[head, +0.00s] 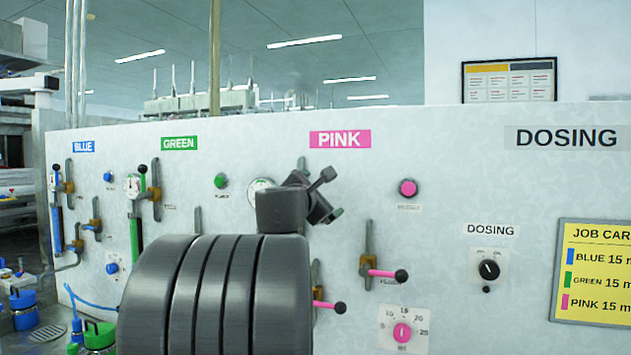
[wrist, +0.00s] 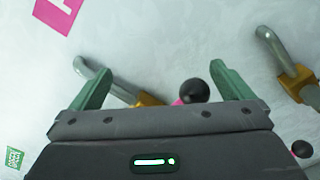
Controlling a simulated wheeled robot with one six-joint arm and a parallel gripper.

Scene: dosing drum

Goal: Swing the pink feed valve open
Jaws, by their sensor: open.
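The pink feed valve shows in the wrist view as a brass body (wrist: 150,100) on a grey pipe, with a short piece of pink lever and a black knob (wrist: 195,80). In the head view my gripper and arm hide most of it; only a pipe end (head: 302,163) shows below the PINK sign. My gripper (head: 325,195) is open in front of the panel. In the wrist view its green fingers (wrist: 165,85) stand on either side of the black knob, which lies nearer the right finger. I cannot tell whether either finger touches it.
Two other pink levers with black knobs, an upper one (head: 385,273) and a lower one (head: 328,306), stick out below and right. A pink button (head: 408,188), a pink dial (head: 402,332) and the dosing switch (head: 489,269) are also on the panel. Blue and green valves stand left.

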